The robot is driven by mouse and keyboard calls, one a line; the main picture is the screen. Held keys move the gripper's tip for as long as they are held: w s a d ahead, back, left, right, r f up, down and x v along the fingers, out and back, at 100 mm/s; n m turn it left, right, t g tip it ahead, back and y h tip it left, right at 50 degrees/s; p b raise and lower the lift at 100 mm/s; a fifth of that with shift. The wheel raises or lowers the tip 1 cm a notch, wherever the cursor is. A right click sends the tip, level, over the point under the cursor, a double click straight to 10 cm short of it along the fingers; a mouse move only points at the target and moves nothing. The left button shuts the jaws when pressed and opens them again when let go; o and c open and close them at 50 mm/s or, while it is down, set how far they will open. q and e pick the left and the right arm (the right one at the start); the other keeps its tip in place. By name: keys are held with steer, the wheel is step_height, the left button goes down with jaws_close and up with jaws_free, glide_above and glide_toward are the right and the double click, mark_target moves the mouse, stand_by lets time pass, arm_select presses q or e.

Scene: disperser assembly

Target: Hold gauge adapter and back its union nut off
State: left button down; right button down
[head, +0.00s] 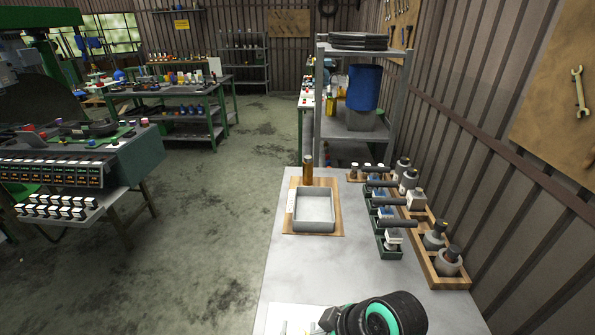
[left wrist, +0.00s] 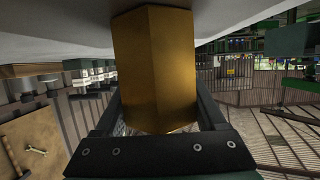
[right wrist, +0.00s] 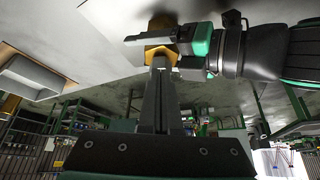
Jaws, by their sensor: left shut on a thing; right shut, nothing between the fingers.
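The gauge adapter shows as a large gold hex body (left wrist: 155,70) between my left fingers (left wrist: 160,115) in the left wrist view. My left gripper is shut on it. In the right wrist view the gold hex part (right wrist: 152,53) sits beside the left gripper (right wrist: 170,38), with a darker brass part above it. My right gripper (right wrist: 160,65) is shut and empty, its tips right at the hex; I cannot tell whether they touch.
A grey tray (head: 315,227) lies on a wooden board (head: 290,222) on the bench (head: 262,300). A brown upright cylinder (head: 307,170) stands behind it. Wooden and green holders with bottles and tools (head: 448,262) line the right side. Bare bench lies in front of the tray.

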step_height(320, 180, up, 3)
steer(key=shift+r, duration=0.1)
step_height(320, 180, down, 6)
steer(key=shift+s, duration=0.25)
stand_by(0.8)
steer(key=shift+w+a, duration=0.35)
steer(key=shift+a, duration=0.15)
stand_by(0.7)
steer(key=shift+w, duration=0.2)
stand_by(0.4)
steer(key=shift+s+d, duration=0.1)
steer(key=shift+d, duration=0.1)
